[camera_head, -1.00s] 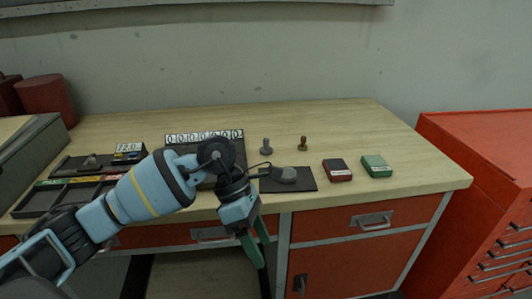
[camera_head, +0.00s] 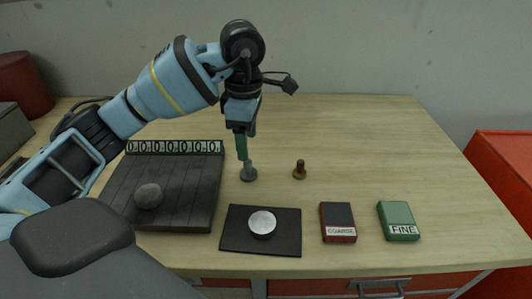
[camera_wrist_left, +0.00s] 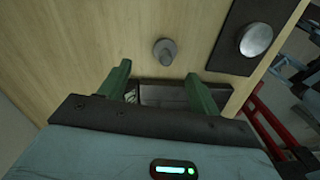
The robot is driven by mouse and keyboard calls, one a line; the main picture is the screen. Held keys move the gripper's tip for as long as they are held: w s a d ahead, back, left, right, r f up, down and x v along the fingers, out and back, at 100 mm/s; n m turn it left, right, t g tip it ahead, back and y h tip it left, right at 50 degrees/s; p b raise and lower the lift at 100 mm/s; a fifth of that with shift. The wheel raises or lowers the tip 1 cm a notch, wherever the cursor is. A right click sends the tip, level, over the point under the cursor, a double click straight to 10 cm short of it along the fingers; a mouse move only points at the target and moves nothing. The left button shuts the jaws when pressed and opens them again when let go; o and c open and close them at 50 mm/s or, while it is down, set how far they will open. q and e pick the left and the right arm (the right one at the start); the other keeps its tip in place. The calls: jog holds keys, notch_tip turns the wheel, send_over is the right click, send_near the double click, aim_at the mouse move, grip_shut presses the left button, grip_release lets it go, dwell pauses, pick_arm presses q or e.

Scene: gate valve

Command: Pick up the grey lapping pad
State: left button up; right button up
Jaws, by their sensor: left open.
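The grey lapping pad (camera_head: 248,174), a small round disc with an upright stem, stands on the wooden bench. It also shows in the left wrist view (camera_wrist_left: 165,52), just ahead of the fingers. My left gripper (camera_head: 243,156) points down over it, open and empty, with green fingertips close to the top of the stem. In the wrist view the two fingers (camera_wrist_left: 158,85) are spread apart. My right gripper is not in view.
A silver disc (camera_head: 262,223) lies on a black mat (camera_head: 232,238) in front. A COARSE box (camera_head: 338,222) and a FINE box (camera_head: 398,220) stand at front right. A grooved board (camera_head: 190,200) with a dark round piece (camera_head: 148,196) lies left.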

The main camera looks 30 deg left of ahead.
aim_at(248, 168)
pick_arm(q)
jog(key=shift+w, duration=0.15)
jog(key=shift+s+r, duration=0.1)
jog(key=shift+s, duration=0.15)
jog(key=shift+s+f, duration=0.1)
jog(key=shift+f, duration=1.1)
jog(key=shift+f+b, duration=0.15)
jog(key=shift+b, duration=0.15)
jog(key=shift+f, duration=0.15)
jog(key=f, duration=0.4)
jog(key=shift+s+d, duration=0.2)
jog(key=shift+s, duration=0.05)
jog(key=shift+f, duration=0.35)
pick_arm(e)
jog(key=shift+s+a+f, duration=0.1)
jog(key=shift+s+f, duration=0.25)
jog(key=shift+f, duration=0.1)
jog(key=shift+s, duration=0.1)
